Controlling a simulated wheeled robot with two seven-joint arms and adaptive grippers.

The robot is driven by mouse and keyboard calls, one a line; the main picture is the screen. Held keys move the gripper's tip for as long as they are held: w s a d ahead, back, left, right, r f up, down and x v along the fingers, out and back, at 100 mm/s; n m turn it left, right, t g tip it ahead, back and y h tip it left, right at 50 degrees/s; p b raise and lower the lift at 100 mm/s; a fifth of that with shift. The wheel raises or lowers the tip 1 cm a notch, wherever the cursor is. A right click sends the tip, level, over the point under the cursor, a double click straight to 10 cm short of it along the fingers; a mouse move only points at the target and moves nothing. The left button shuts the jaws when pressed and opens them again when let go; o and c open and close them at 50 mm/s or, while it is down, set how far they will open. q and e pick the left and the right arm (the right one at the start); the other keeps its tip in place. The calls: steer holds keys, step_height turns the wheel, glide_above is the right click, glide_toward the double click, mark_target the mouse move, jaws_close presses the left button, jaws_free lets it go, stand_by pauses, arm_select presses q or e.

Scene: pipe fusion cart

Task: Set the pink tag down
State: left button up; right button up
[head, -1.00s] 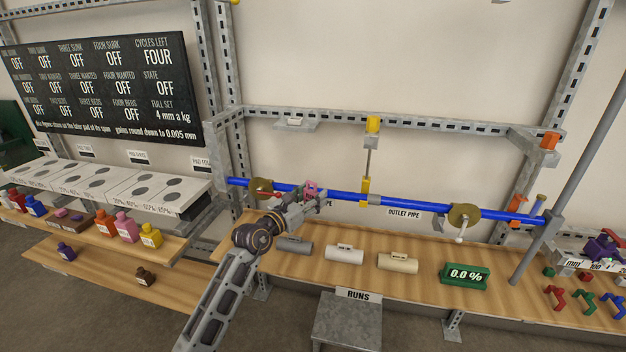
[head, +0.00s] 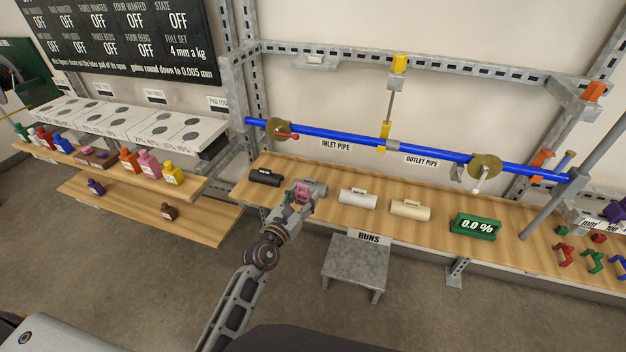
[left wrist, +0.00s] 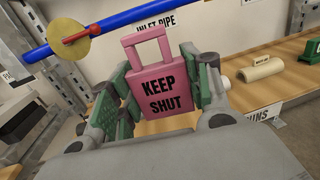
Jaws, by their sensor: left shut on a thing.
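The pink tag (left wrist: 164,83) reads "KEEP SHUT" and has a square loop handle on top. In the left wrist view it stands upright between the fingers. My left gripper (head: 301,194) is shut on the tag and holds it in front of the bench's left part. The tag also shows as a small pink patch in the head view (head: 300,195). I cannot tell whether it touches the bench (head: 440,215). My right gripper is not in view.
A blue pipe (head: 345,137) with two brass discs runs above the bench. Black, grey, white and cream cylinders (head: 358,196) lie along the bench, with a green 0.0 % display (head: 475,226) to the right. A grey stool (head: 356,266) marked RUNS stands in front.

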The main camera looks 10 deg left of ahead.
arm_select(q)
steer(key=s+a+f+n+y, duration=0.2)
steer(key=s+a+f+y, duration=0.2)
steer(key=s+f, duration=0.3)
steer(key=shift+s+a, duration=0.55)
steer(key=shift+s, duration=0.65)
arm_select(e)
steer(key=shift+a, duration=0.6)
